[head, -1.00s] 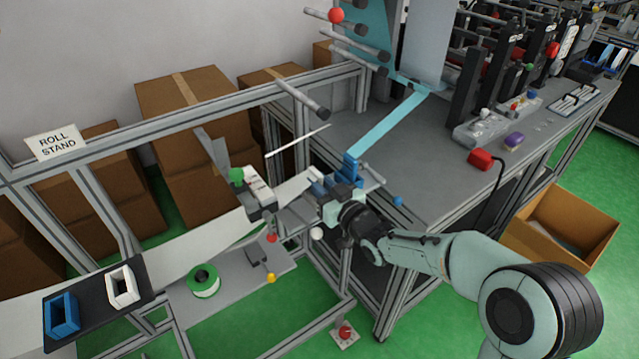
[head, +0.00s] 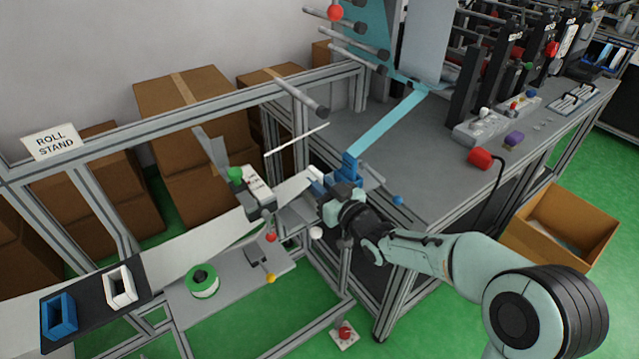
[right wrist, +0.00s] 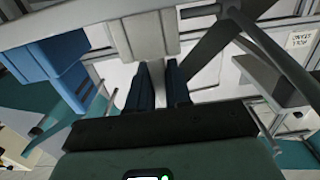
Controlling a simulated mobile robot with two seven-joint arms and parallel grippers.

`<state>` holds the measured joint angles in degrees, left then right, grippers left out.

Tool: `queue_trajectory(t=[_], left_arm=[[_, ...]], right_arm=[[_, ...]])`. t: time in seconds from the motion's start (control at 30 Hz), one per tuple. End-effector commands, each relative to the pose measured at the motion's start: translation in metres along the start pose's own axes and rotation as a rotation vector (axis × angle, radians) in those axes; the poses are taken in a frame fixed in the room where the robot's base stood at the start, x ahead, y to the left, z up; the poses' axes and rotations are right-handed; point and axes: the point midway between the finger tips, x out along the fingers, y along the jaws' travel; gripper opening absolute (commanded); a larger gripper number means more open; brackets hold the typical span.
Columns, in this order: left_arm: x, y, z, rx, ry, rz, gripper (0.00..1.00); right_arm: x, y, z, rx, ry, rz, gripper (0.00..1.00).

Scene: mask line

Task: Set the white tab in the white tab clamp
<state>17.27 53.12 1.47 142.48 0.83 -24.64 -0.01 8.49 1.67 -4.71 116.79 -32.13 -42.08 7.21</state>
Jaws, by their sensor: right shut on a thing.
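My right gripper (head: 318,190) is at the near left corner of the grey bench, beside the blue clamp (head: 349,168). In the right wrist view its two dark blue fingers (right wrist: 158,85) are shut on a thin white piece, seemingly the white tab (right wrist: 157,74). A white block, seemingly the white tab clamp (right wrist: 145,36), stands just beyond the fingertips. The blue clamp (right wrist: 48,62) is left of it. Whether the tab touches or sits inside the white clamp I cannot tell; the fingers and block hide its end. My left gripper is not in view.
A white web (head: 210,238) runs from lower left towards the gripper. A splice head with a green knob (head: 236,174) stands left of it. A blue-green strip (head: 390,122) leads to the blue clamp. A black tray (head: 90,300) holds blue and white frames. A carton (head: 560,235) stands right.

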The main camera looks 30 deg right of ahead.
Motion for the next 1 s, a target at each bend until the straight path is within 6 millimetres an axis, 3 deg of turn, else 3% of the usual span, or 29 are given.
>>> queue_trajectory(t=[1.0], left_arm=[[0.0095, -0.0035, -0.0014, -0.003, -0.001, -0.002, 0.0]], right_arm=[[0.0002, 0.0002, 0.0067, 0.0, 0.001, 0.0, 0.0]])
